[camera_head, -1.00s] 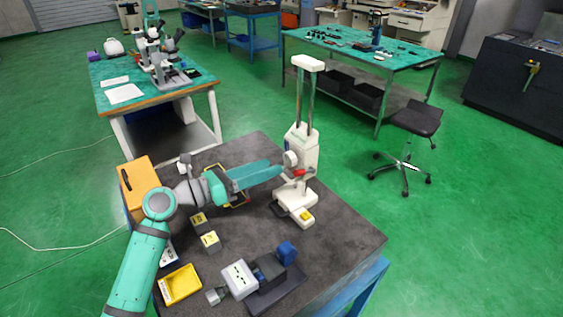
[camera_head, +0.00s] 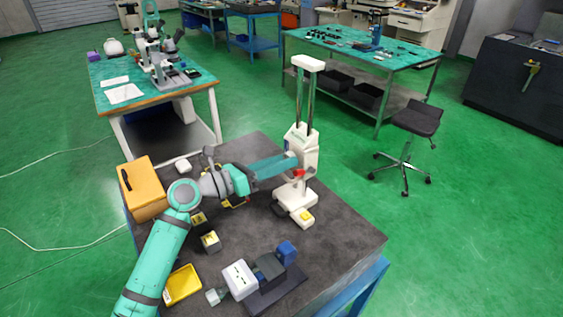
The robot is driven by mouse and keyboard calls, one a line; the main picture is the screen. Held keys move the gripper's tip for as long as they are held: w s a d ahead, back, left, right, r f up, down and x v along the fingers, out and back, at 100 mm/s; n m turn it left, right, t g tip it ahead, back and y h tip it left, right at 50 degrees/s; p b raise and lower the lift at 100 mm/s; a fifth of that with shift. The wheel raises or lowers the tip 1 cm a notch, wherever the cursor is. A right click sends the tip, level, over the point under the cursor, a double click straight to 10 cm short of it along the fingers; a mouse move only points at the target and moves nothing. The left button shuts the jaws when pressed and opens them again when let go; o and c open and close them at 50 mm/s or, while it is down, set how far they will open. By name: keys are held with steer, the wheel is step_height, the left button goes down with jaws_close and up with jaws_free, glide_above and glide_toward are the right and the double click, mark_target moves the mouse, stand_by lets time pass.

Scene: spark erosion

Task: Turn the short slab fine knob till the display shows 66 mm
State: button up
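A white height gauge (camera_head: 305,150) with two upright columns stands at the back right of the dark table. A red part (camera_head: 298,173) shows low on its carriage. My gripper (camera_head: 292,163), with long teal fingers, reaches from the left to the carriage's left side. Its fingertips overlap the place of a round light knob there, so the knob is mostly hidden. I cannot tell whether they touch it, or whether they are open or shut. I cannot make out the short slab fine knob by shape. No display reading is legible.
An orange case (camera_head: 146,190) stands at the table's left edge. A yellow tray (camera_head: 182,285) and a white-and-blue device on a dark base (camera_head: 275,295) lie at the front. Small yellow-topped blocks (camera_head: 210,241) sit under my arm. The table's right part is clear.

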steer(key=shift+n, duration=1)
steer(key=o, duration=1)
steer(key=v, duration=1.1)
steer(key=shift+f, duration=0.1)
